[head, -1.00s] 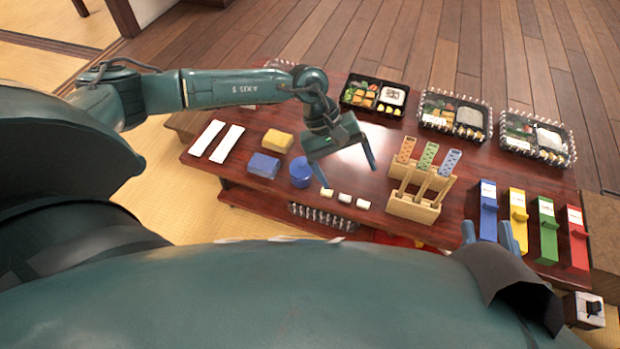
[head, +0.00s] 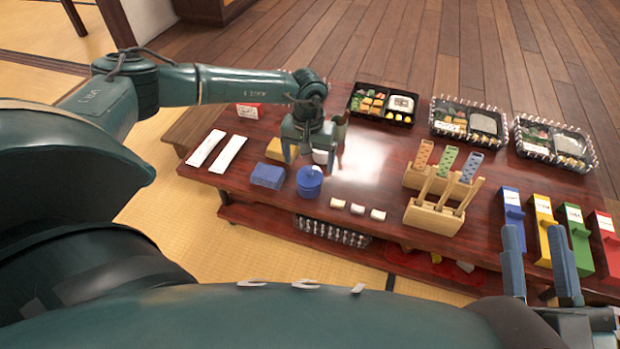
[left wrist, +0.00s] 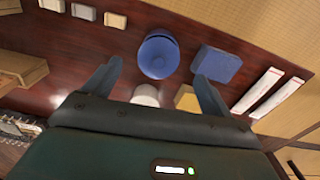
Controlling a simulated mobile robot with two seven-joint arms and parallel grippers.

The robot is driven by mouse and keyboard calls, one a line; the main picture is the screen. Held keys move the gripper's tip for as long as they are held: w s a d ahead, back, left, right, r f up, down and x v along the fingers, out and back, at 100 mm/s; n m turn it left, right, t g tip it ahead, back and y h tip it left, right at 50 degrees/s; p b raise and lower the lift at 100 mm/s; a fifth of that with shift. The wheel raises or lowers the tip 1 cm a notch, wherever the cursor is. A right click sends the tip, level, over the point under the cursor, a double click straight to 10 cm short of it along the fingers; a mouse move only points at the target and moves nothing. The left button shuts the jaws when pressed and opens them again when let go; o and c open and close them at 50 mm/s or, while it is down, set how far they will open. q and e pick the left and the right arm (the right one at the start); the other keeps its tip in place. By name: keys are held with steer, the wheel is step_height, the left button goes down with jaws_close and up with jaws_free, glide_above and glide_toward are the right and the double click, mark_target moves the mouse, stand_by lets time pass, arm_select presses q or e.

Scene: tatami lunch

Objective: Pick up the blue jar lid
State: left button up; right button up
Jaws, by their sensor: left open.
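The blue jar with its blue lid (head: 312,172) stands upright on the low red-brown table (head: 375,240). It also shows in the left wrist view (left wrist: 159,55), seen from above, beyond and between the fingertips. My left gripper (head: 310,158) is open and empty, above and just behind the jar. Its two fingers (left wrist: 155,72) are spread wide and do not appear to touch the lid. My right gripper (head: 537,240) is open and empty at the lower right, near the coloured boxes and far from the jar.
A blue block (head: 268,174) lies left of the jar, with a yellow block (head: 276,149) behind it. A white round object (head: 320,156) stands behind the jar. Several small white pieces (head: 357,209) lie to the right. A wooden holder (head: 433,217) stands further right.

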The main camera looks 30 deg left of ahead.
mark_target(310, 170)
arm_select(q)
steer(key=f, duration=0.1)
steer(key=f+b, duration=0.2)
steer(key=f, duration=0.1)
steer(key=shift+w+f, duration=0.1)
steer(key=shift+w, duration=0.15)
steer(key=shift+f, duration=0.4)
arm_select(e)
steer(key=r+n+y, duration=0.2)
steer(key=r+n+t+y, duration=0.1)
steer(key=shift+w+d+r, duration=0.2)
steer(key=shift+w+r, duration=0.05)
steer(key=shift+r, duration=0.05)
arm_select(q)
steer(key=shift+c, duration=0.4)
steer(key=c, duration=1)
steer(key=shift+r, duration=0.15)
